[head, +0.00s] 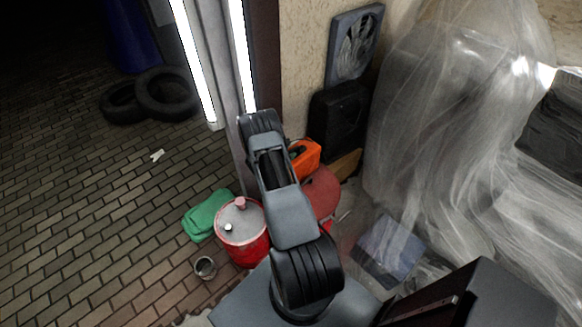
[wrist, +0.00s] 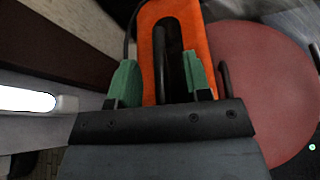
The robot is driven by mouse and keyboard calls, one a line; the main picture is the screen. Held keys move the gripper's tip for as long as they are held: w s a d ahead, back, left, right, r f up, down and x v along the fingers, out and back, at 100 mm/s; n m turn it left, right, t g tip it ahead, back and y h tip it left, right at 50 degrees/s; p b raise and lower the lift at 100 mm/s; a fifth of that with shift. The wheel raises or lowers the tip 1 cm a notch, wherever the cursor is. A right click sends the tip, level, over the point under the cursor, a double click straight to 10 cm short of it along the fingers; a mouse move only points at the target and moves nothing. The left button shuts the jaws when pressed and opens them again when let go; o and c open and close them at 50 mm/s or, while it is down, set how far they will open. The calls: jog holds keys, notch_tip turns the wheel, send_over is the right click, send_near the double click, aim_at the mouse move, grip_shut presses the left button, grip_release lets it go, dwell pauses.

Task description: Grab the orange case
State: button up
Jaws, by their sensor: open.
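The orange case (head: 308,155) stands by the wall in the head view, just right of my arm, which hides part of it. In the wrist view the orange case (wrist: 146,62) is at the top middle, with a dark recess and a black bar like a handle. My gripper (wrist: 160,80) is open, its two green fingertips on either side of the bar and over the case. I cannot tell whether they touch it. My fingertips are not clear in the head view.
A round red surface (wrist: 268,90) lies right of the case. A red drum (head: 243,235), a green bundle (head: 206,214) and a small can (head: 205,267) stand left of my arm. A black case (head: 339,118) leans on the wall. Clear plastic sheeting (head: 455,130) hangs at right. Brick floor at left is mostly free.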

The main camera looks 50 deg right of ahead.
jog(key=shift+d+f, duration=0.2)
jog(key=shift+d, duration=0.25)
jog(key=shift+c, duration=0.2)
grip_shut()
dwell(0.9)
